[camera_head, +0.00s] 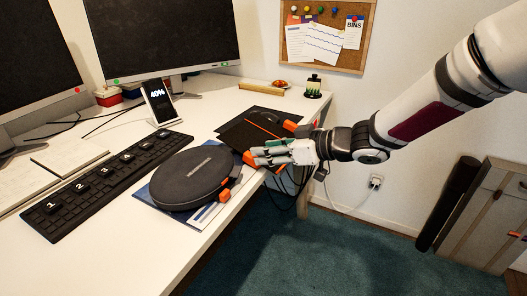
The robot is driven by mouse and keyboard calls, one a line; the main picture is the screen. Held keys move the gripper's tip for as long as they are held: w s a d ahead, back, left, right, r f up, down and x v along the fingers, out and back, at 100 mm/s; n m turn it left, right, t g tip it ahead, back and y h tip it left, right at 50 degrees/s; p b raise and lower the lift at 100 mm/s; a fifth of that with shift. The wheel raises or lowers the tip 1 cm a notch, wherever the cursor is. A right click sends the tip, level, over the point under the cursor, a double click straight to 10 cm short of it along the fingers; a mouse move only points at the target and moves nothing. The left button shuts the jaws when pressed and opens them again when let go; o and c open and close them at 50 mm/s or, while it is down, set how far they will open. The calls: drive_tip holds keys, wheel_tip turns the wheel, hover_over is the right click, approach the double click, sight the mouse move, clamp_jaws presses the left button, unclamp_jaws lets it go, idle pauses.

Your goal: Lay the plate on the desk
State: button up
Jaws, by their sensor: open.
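A thin dark flat square (240,136), which looks like the plate, lies at the right part of the white desk (190,236), close to its right edge. Whether it rests fully on the desk or is slightly raised cannot be told. My gripper (268,143) reaches in from the right, with its orange-tipped fingers spread open beside and partly over the dark square's right side. The fingers hide part of that side. Contact between them cannot be made out.
A round black case (195,178) lies on blue papers at the desk's front edge. A black keyboard (105,185), a phone on a stand (158,102) and monitors (165,38) fill the left and back. A small green-and-black object (313,87) stands at the far corner.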

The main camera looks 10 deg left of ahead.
sight(247, 152)
drive_tip(key=b+x, duration=0.1)
drive_tip(key=x, duration=0.1)
drive_tip(key=b+x, duration=0.1)
drive_tip(key=x, duration=0.1)
drive_tip(key=shift+s+a+f+b, duration=0.15)
drive_tip(key=shift+s+f+b, duration=0.05)
drive_tip(key=shift+s+b, duration=0.15)
drive_tip(key=shift+w+a, duration=0.2)
drive_tip(key=shift+a, duration=0.1)
drive_tip(key=shift+c, duration=0.6)
clamp_jaws()
